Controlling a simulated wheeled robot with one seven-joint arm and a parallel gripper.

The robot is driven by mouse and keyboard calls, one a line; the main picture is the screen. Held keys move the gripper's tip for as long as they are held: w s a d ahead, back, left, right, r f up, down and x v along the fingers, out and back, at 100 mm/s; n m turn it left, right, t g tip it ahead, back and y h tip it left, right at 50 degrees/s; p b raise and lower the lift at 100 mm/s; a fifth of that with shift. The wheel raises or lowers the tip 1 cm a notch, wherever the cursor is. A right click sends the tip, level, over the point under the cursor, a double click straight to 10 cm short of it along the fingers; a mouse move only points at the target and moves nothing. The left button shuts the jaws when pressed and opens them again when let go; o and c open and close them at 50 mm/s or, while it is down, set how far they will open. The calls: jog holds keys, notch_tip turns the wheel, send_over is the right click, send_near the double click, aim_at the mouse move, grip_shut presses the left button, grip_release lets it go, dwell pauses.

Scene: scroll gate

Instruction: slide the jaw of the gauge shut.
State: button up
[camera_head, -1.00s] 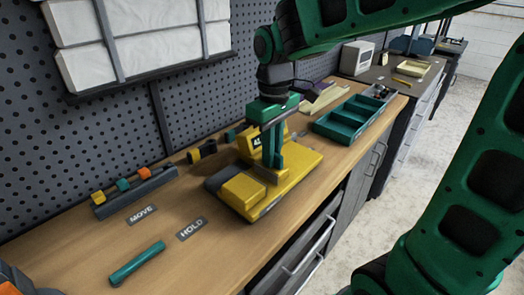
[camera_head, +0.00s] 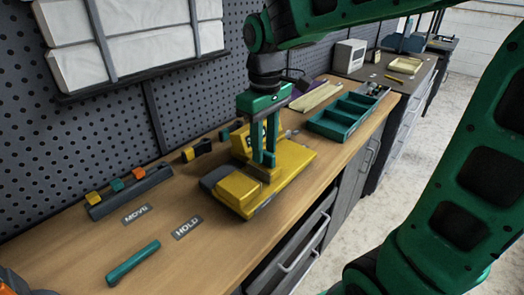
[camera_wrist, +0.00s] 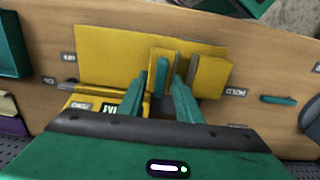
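The gauge is a yellow block-like device on the bench, with a flat base (camera_head: 296,158) and a low front block (camera_head: 238,190). In the wrist view its yellow plate (camera_wrist: 110,50) carries a small upright jaw block (camera_wrist: 163,56) and, just to its right, a larger block (camera_wrist: 212,76) with a grey face. A narrow gap shows between the two blocks. My gripper (camera_head: 264,160) points down over the gauge. In the wrist view its two teal fingers (camera_wrist: 168,72) stand apart at the small jaw block. Whether they touch it is unclear.
MOVE (camera_head: 136,213) and HOLD (camera_head: 187,227) labels and a teal bar (camera_head: 133,263) lie on the wooden bench. A rack of coloured blocks (camera_head: 130,190) stands by the pegboard. A teal compartment tray (camera_head: 340,118) lies beyond the gauge. The front left bench is mostly clear.

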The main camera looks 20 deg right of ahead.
notch_tip(320, 180, up, 9)
dwell(0.3)
